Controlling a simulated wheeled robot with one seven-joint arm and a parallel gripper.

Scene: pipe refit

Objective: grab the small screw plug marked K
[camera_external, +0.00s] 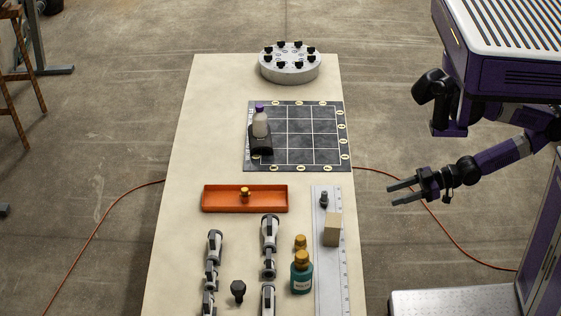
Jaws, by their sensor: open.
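My gripper (390,195) is open and empty, held out to the right of the table, its two fingers pointing left. No letter K is legible at this size. Several small plug-like pieces show: a dark one (237,290) on the table at the front, a dark grey one (324,199) on the white ruler, and a brass-coloured one (245,194) in the orange tray. Another brass-coloured piece (300,243) stands behind the teal bottle, partly hidden by it. I cannot tell which is marked K. My gripper is apart from all of them.
The orange tray (215,200), white ruler (322,285), tan block (332,229), teal bottle (301,278) and grey pipe fittings (269,233) crowd the front half. Behind are a dark grid mat (300,155) with a purple-capped bottle (260,124) and a round grey holder (290,74).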

